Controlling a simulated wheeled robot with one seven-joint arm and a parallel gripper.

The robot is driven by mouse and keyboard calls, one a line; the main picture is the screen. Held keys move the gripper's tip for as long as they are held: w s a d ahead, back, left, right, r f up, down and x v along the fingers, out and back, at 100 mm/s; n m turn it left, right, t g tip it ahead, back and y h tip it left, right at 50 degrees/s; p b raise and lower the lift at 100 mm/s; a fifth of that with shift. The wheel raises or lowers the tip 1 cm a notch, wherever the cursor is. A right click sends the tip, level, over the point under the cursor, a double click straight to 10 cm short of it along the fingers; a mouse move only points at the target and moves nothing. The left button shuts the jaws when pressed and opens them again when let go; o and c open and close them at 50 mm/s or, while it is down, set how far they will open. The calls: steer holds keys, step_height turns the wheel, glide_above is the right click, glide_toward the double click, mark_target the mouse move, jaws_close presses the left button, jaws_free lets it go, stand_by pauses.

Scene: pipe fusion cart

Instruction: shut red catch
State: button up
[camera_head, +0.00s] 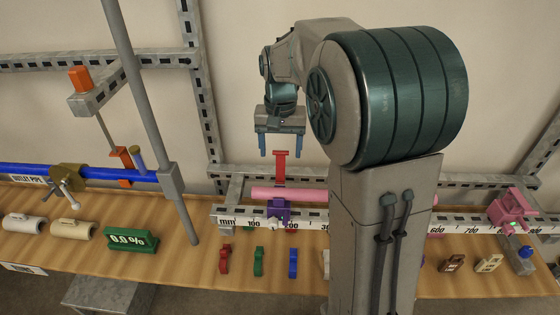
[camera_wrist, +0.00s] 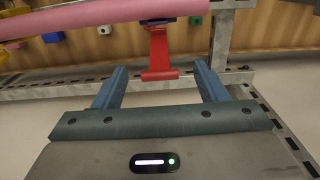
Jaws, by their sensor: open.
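The red catch (camera_head: 280,167) stands upright behind the pink pipe (camera_head: 300,193), at the purple clamp (camera_head: 279,212) on the ruled rail. It has a narrow stem and a wider flat top. In the wrist view the red catch (camera_wrist: 160,52) lies straight ahead, its wide end towards me and its far end at the pink pipe (camera_wrist: 110,20). My gripper (camera_head: 281,152) is open, pointing down just above the catch.
Small red (camera_head: 225,259), green (camera_head: 258,261) and blue (camera_head: 293,262) pieces stand on the wooden table in front of the rail. A blue pipe (camera_head: 110,172) with orange parts is at left. A grey post (camera_head: 150,110) rises left of my gripper. A pink clamp (camera_head: 511,210) is at right.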

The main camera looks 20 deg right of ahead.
mark_target(281, 155)
steer(key=shift+f, duration=2.55)
steer(key=c, duration=1.3)
steer(key=shift+a, duration=0.1)
steer(key=shift+c, duration=0.2)
